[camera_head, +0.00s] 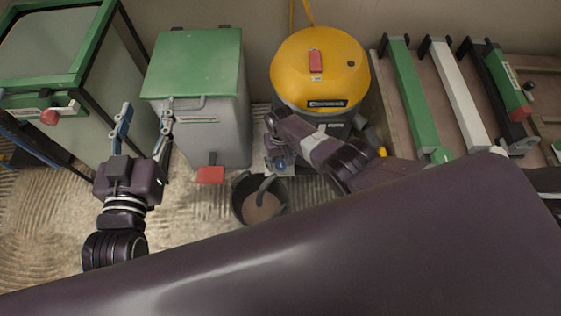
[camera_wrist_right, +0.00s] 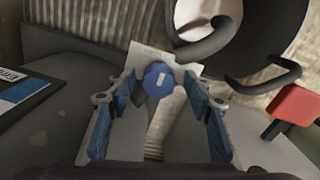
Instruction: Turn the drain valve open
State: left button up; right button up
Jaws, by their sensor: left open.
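The drain valve appears as a round blue knob (camera_wrist_right: 157,80) with a short white mark, set against a pale plate in the right wrist view. In the head view the blue knob (camera_head: 280,162) shows low in front of the yellow-topped machine (camera_head: 318,75), partly covered by my right arm. My right gripper (camera_wrist_right: 160,84) is open, with one blue-padded finger on each side of the knob and a visible gap to it. My left gripper (camera_head: 146,114) is open and empty, in front of the green-lidded grey bin (camera_head: 200,75).
A black bucket (camera_head: 259,200) stands on the floor just below the knob. A red pedal (camera_head: 210,174) sticks out from the bin. A green-framed tank (camera_head: 40,75) stands at the far left. Green and white bars (camera_head: 458,95) lie on the right.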

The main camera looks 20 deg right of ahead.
aim_at(280, 163)
jog(key=shift+w+d+r, duration=0.1)
notch_tip(280, 163, up, 12)
dwell(0.9)
dwell(0.5)
